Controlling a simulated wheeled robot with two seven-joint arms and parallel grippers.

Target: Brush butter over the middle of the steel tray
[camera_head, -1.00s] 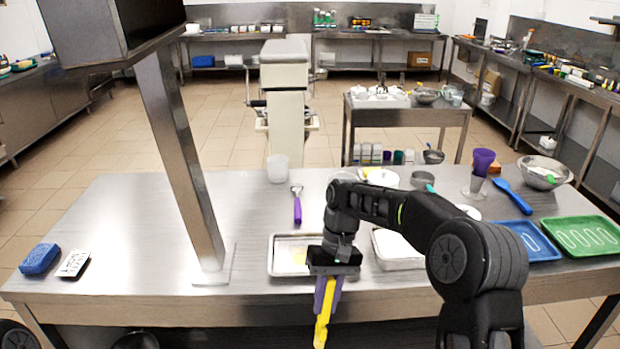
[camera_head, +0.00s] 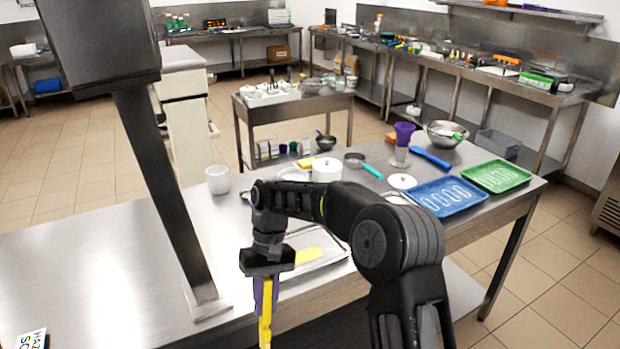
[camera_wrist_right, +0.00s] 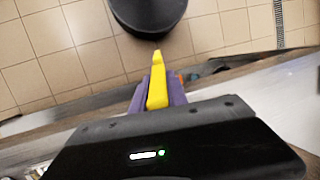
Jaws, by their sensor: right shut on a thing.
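My right gripper (camera_head: 264,288), with purple fingers, is shut on a narrow yellow tool that looks like the brush (camera_head: 265,325). The tool points down at the near side of the table. In the right wrist view the yellow tool (camera_wrist_right: 158,85) sticks out between the purple fingers over the floor; its bristles cannot be made out. The steel tray (camera_head: 336,256) lies on the table to the right of the gripper, partly hidden by my right arm. A yellow patch, seemingly butter (camera_head: 308,255), shows in it. The tool is apart from the patch. My left gripper is not in view.
A steel post (camera_head: 165,195) rises left of the gripper. A white cup (camera_head: 218,180) stands behind. Blue (camera_head: 447,197) and green (camera_head: 497,176) trays, a purple cup (camera_head: 404,140) and a steel bowl (camera_head: 446,133) are on the right. The table's left part is mostly clear.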

